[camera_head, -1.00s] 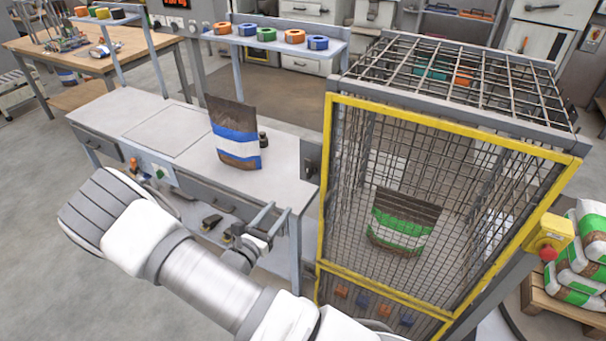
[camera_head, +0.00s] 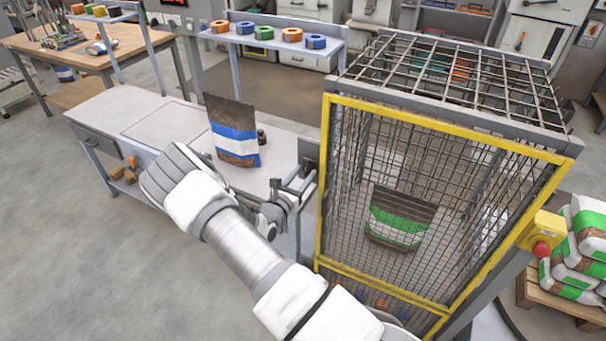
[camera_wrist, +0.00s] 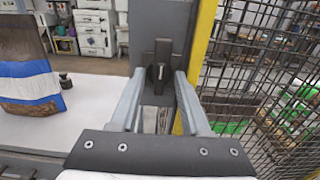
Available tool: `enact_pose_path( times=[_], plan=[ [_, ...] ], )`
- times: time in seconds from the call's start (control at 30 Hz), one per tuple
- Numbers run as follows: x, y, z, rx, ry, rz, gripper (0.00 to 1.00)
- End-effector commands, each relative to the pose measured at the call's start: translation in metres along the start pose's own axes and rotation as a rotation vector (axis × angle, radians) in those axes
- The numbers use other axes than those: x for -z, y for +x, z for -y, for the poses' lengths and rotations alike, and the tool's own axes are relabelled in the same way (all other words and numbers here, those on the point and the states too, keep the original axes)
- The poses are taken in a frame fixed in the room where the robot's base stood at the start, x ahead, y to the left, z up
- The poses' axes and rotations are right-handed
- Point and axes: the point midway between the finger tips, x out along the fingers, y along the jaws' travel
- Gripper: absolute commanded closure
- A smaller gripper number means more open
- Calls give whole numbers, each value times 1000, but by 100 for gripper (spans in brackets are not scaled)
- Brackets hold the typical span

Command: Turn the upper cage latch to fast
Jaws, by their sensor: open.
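The upper cage latch (camera_wrist: 161,62) is a dark upright handle on a grey plate on the post left of the yellow door frame. In the wrist view it stands between and just beyond my fingertips. The head view shows its plate (camera_head: 309,155) at the cage's left edge, partly behind my gripper. My gripper (camera_head: 298,184) is open, its two grey fingers pointing at the latch; in the wrist view the fingers (camera_wrist: 158,82) straddle the latch's lower part. I cannot tell whether they touch it. The mesh cage (camera_head: 323,200) has a yellow door frame.
A brown, white and blue bag (camera_head: 234,130) stands on the workbench (camera_head: 130,108) left of the latch, by a small dark weight (camera_wrist: 65,81). A green-banded bag (camera_head: 398,218) is inside the cage. A yellow box with a red button (camera_head: 543,247) is at right.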

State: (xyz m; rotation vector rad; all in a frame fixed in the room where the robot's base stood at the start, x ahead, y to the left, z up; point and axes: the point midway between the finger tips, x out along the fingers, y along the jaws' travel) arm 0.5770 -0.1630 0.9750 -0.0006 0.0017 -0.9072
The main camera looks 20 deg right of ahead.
Motion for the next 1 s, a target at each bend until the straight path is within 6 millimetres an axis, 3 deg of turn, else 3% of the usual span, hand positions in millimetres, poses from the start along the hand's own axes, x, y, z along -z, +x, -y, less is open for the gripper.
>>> enact_pose_path(
  times=[0.17,0.43,1.0],
  plan=[
    [0,0,0,0,0,0,54],
    [0,0,0,1,1,1,100],
    [1,0,0,1,61,1,100]
  ],
)
